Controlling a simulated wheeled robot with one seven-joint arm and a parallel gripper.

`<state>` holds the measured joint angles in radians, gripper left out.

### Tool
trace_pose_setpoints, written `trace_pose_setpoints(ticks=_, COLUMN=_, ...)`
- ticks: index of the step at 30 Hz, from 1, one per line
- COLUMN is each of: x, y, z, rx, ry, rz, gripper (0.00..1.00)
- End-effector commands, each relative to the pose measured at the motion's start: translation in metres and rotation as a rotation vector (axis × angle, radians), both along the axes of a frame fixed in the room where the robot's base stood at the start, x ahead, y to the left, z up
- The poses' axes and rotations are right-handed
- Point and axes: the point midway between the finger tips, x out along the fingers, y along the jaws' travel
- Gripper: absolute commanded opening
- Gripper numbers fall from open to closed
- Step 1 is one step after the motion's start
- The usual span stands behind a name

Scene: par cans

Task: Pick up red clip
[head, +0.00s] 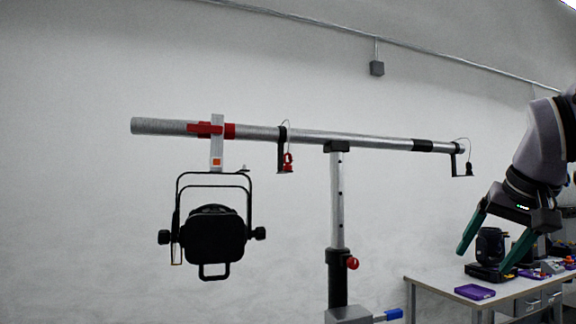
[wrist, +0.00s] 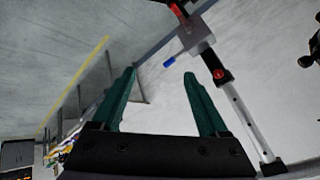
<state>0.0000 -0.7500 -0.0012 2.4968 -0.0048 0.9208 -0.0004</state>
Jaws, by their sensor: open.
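The red clip (head: 288,160) is small and hangs by a thin cable at a black bracket (head: 281,158) on the horizontal silver pipe (head: 310,137), left of the stand. My gripper (head: 484,260) is at the right of the head view, lower than the clip and well apart from it. Its two green fingers point down and are spread, with nothing between them. The fingers also show in the wrist view (wrist: 159,75), open and empty. I cannot make out the red clip in the wrist view.
A black par can (head: 213,238) hangs from the pipe's left end by a red-marked clamp. A stand (head: 337,205) with a red knob holds the pipe. A dark clip (head: 469,168) hangs at the right end. A table (head: 425,290) with a purple tray (head: 474,292) stands lower right.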

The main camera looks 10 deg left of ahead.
Motion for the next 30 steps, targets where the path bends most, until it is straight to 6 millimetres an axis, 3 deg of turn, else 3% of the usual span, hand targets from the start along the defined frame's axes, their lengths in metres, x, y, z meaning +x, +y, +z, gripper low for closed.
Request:
trace_pose_setpoints(ticks=11, x=0.000, y=0.000, z=0.000, rx=0.000, ry=0.000, rz=0.000, gripper=0.77)
trace_pose_setpoints(ticks=12, x=0.000, y=0.000, z=0.000, rx=-0.001, ry=0.000, rz=0.001, gripper=0.66)
trace_pose_setpoints(ticks=17, x=0.012, y=-0.003, z=0.006, rx=-0.138, ry=-0.028, rz=0.116, gripper=0.66)
trace_pose_setpoints(ticks=20, x=0.038, y=-0.004, z=0.020, rx=-0.411, ry=-0.086, rz=0.348, gripper=0.66)
trace_pose_setpoints(ticks=23, x=0.078, y=0.007, z=0.048, rx=-0.793, ry=-0.180, rz=0.681, gripper=0.66)
trace_pose_setpoints(ticks=26, x=0.121, y=0.038, z=0.083, rx=-1.207, ry=-0.294, rz=1.030, gripper=0.66)
trace_pose_setpoints(ticks=29, x=0.158, y=0.091, z=0.120, rx=-1.632, ry=-0.420, rz=1.353, gripper=0.66)
trace_pose_setpoints(ticks=30, x=0.169, y=0.118, z=0.135, rx=-1.810, ry=-0.473, rz=1.471, gripper=0.66)
